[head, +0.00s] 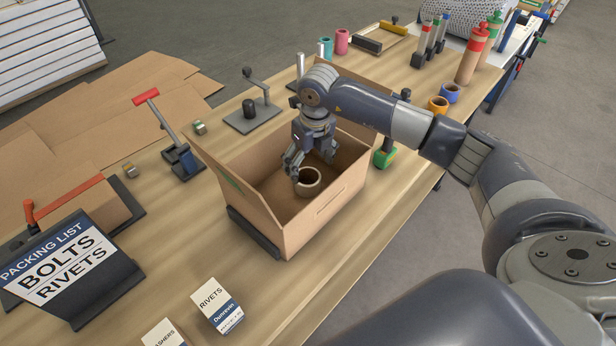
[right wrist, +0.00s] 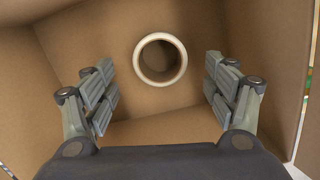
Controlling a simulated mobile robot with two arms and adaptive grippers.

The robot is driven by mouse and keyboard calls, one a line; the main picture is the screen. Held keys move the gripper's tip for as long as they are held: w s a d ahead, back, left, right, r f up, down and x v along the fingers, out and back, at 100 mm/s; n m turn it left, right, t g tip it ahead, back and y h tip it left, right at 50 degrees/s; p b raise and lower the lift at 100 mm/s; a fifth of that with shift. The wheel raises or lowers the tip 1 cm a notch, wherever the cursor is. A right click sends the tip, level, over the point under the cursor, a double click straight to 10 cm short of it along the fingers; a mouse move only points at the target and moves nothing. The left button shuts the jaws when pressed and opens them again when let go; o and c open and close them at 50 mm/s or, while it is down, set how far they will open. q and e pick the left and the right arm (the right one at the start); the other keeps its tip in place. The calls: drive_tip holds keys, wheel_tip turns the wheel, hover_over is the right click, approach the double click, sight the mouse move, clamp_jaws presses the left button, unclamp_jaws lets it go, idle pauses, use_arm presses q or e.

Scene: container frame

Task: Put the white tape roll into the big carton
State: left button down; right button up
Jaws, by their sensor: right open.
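The white tape roll (head: 308,181) is inside the open big carton (head: 318,212), near its floor. In the right wrist view the tape roll (right wrist: 160,60) appears as a pale ring against the brown cardboard, with nothing gripping it. My right gripper (head: 306,168) reaches down into the carton above the roll. In the right wrist view its fingers (right wrist: 160,82) are wide apart, one on each side of the roll and not touching it. Whether the roll rests fully on the carton floor is hard to tell. My left gripper is not in view.
A packing list sign (head: 62,262) and boxes of rivets (head: 217,306) stand at the front left. A red-handled tape dispenser (head: 170,135) is left of the carton.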

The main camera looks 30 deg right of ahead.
drive_tip(key=r, duration=0.2)
drive_tip(key=r+b, duration=0.1)
drive_tip(key=r, duration=0.2)
drive_tip(key=shift+s+r, duration=0.35)
drive_tip(key=shift+s, duration=0.05)
